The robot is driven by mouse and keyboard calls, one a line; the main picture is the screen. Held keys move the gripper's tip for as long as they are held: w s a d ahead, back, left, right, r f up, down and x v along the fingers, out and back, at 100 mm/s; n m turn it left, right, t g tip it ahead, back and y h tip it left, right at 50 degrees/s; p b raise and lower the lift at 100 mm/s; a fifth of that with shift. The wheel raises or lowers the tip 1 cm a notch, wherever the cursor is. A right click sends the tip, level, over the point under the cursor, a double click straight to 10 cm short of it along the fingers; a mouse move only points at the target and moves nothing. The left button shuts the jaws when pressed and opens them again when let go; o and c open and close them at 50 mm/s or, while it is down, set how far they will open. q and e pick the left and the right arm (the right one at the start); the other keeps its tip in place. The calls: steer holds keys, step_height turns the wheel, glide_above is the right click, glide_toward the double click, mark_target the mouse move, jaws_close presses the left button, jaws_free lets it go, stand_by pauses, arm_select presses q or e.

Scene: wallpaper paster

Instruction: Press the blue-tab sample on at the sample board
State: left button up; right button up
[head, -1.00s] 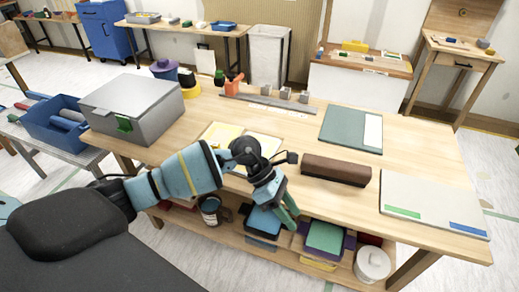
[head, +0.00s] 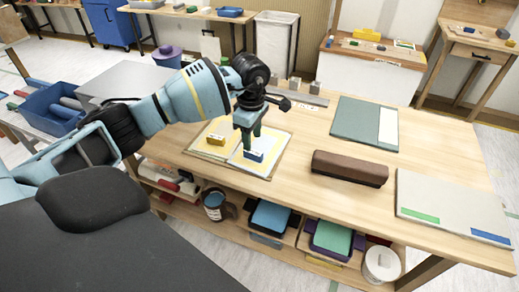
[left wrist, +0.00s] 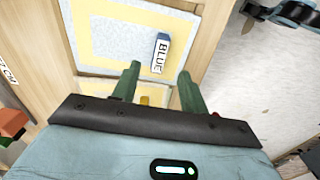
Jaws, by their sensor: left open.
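The blue-tab sample is a pale sheet (head: 266,144) with a small blue block (head: 254,156) on it. My left gripper (head: 246,146) is open, pointing down just above the blue block. My right gripper does not show.
A brown bar (head: 349,168) lies right of the board. A grey panel (head: 450,200) with green and blue strips lies at the right end. A green panel (head: 360,125) lies behind. A grey box (head: 125,82) stands left, partly behind my arm. Bare tabletop separates them.

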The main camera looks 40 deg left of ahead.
mark_target(253, 151)
arm_select(q)
steer(key=shift+f, duration=2.75)
jaws_close()
steer(key=shift+r, duration=0.1)
steer(key=shift+w+r, duration=0.1)
steer(key=shift+r, duration=0.3)
steer(key=r, duration=0.2)
steer(key=shift+s+d+r, duration=0.25)
steer(key=shift+s+r, duration=0.1)
steer(key=s+d+r, duration=0.1)
steer(key=s+d, duration=0.8)
steer(key=s, duration=0.3)
steer(key=shift+d+r, duration=0.2)
